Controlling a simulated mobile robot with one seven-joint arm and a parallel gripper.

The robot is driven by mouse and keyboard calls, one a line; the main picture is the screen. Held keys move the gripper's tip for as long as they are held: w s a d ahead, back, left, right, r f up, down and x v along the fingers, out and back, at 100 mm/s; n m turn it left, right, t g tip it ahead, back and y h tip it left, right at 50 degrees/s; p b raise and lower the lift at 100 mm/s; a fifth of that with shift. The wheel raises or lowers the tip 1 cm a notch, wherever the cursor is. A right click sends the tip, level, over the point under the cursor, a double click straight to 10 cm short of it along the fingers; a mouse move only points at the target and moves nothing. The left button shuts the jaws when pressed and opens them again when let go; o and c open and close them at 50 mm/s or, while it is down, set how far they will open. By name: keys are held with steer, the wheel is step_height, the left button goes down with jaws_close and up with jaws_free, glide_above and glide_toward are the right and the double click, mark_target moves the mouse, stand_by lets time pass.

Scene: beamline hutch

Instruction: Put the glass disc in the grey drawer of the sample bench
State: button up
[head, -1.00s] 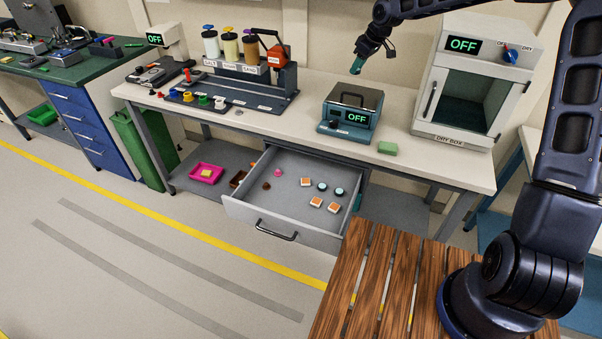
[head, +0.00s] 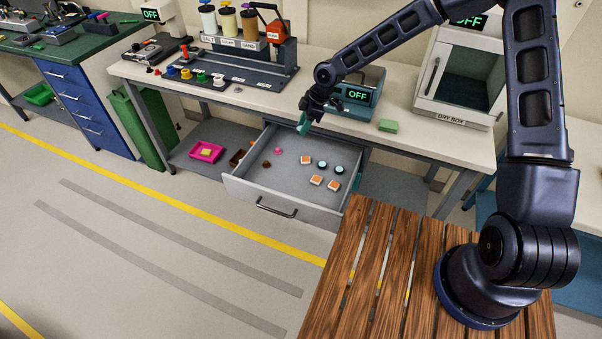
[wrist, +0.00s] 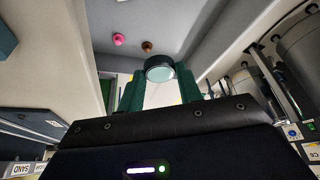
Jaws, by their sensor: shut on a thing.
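The grey drawer (head: 262,195) of the sample bench (head: 400,140) is pulled open. My gripper (head: 303,124) is over the back part of the drawer, by the bench's front edge, pointing down. In the wrist view my gripper (wrist: 160,88) is shut on the glass disc (wrist: 160,70), a small round piece with a dark rim and pale face. The disc is held at the fingertips, and the drawer interior (wrist: 185,25) shows beyond it. In the head view I cannot make out the disc at the fingers.
The drawer holds a pink piece (head: 278,151), a brown piece (head: 267,164), several orange-and-white blocks (head: 316,180) and dark-rimmed discs (head: 322,164). Its front middle is bare. An instrument marked OFF (head: 365,92) and a green block (head: 388,126) are on the bench.

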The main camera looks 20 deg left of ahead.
mark_target(297, 176)
steer(key=shift+s+f+n, duration=0.15)
steer(key=shift+s+f, duration=0.2)
steer(key=shift+s, duration=0.2)
steer(key=shift+s+f+n, duration=0.15)
steer(key=shift+s+f, duration=0.2)
steer(key=shift+s, duration=0.2)
step_height(297, 176, down, 20)
steer(key=shift+s, duration=0.1)
steer(key=shift+f, duration=0.15)
steer(key=o, duration=1)
steer(key=shift+c, duration=0.2)
steer(key=v, duration=1.2)
steer(key=shift+a, duration=0.15)
steer(key=shift+w+r, duration=0.25)
